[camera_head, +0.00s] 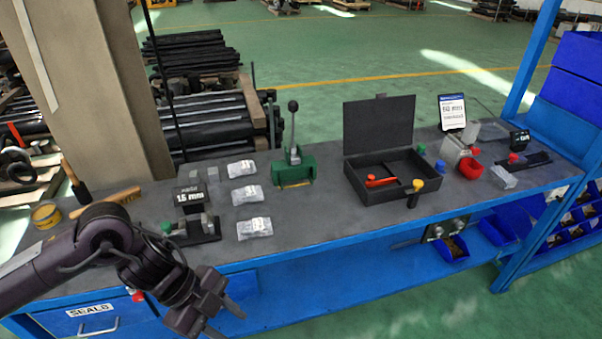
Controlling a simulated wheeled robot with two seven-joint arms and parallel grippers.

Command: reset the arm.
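My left arm (130,245) comes in from the left, dark purple-grey, bent at a joint over the workbench's front left. My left gripper (226,321) hangs in front of the bench's front edge, below the level of the top. Its fingers look apart, with nothing seen between them. My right arm and gripper are not in view.
A blue lower shelf (330,292) lies beneath.

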